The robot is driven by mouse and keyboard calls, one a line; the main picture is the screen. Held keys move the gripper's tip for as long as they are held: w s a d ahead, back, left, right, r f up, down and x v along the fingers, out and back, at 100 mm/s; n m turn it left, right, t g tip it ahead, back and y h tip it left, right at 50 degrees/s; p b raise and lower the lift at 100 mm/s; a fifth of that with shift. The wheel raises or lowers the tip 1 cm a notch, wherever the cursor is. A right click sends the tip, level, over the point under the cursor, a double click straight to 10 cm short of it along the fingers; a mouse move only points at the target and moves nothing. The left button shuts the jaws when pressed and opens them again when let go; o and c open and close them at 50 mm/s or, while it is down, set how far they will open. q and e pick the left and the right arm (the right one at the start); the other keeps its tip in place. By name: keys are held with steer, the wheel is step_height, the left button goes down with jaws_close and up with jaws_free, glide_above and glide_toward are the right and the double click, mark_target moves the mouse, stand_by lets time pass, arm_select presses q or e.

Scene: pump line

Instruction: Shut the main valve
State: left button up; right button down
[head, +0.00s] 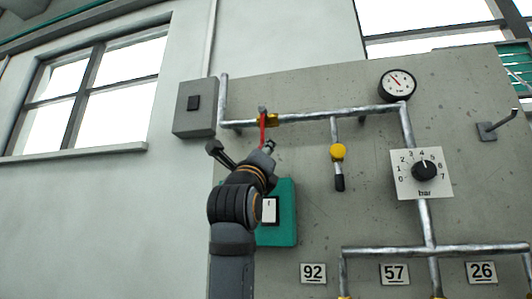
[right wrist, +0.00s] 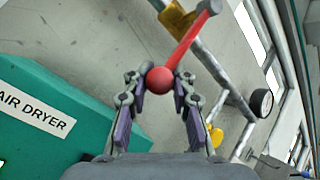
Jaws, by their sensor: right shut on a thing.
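The main valve has a brass body (head: 271,120) on the upper horizontal pipe, near its left end. Its red lever (head: 262,128) points down, across the pipe. The right wrist view shows the lever (right wrist: 190,38), its red ball end (right wrist: 160,80) and part of the brass body (right wrist: 178,18). My right gripper (right wrist: 161,84) is shut on the ball end, with one finger on each side of it. In the head view my right gripper (head: 255,148) is small and partly overlaps the lever's lower end. My left gripper is in neither view.
A teal air dryer (right wrist: 60,110) is close beside my right gripper. A grey switch box (head: 195,107) is to the left. A yellow valve (head: 338,152) with a black handle hangs to the right. A gauge (head: 397,85) and a bar dial (head: 423,172) are further right.

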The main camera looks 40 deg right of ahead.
steer(key=shift+a+r, duration=0.1)
steer(key=c, duration=1.4)
jaws_free()
steer(key=shift+c, duration=0.2)
steer(key=o, duration=0.4)
steer(key=shift+w+a, duration=0.1)
steer(key=shift+a, duration=0.3)
steer(key=shift+d, duration=0.1)
steer(key=shift+d, duration=0.1)
steer(key=shift+s+f, duration=0.25)
steer(key=shift+f, duration=0.05)
steer(key=v, duration=0.7)
steer(key=shift+a+r, duration=0.15)
steer(key=shift+a, duration=0.05)
